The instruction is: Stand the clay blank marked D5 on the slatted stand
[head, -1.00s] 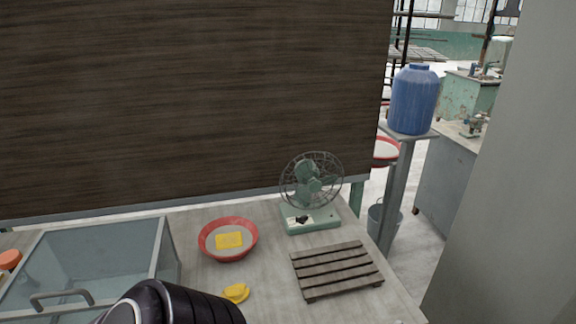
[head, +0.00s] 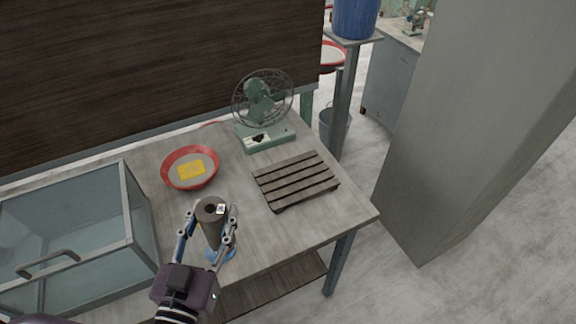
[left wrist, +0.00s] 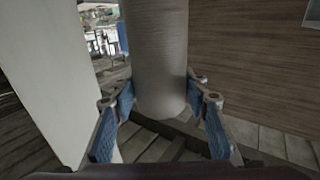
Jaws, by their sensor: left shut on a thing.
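My left gripper (head: 210,228) is shut on a grey-brown clay blank (head: 213,232), a cylinder with a dark hole in its top and a small white tag whose mark is too small to read. The blank looks close to upright, held above the front part of the table. In the left wrist view the blank (left wrist: 158,50) stands between the blue finger pads (left wrist: 160,125). The slatted stand (head: 296,181), a dark wooden rack, lies on the table to the right of the gripper and is empty. My right gripper is not in view.
A green fan (head: 265,112) stands behind the stand. A red-rimmed bowl (head: 189,168) with a yellow block (head: 191,169) is left of it. A glass-sided box (head: 70,235) with a handle fills the table's left. The table's right front edge (head: 350,228) is clear.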

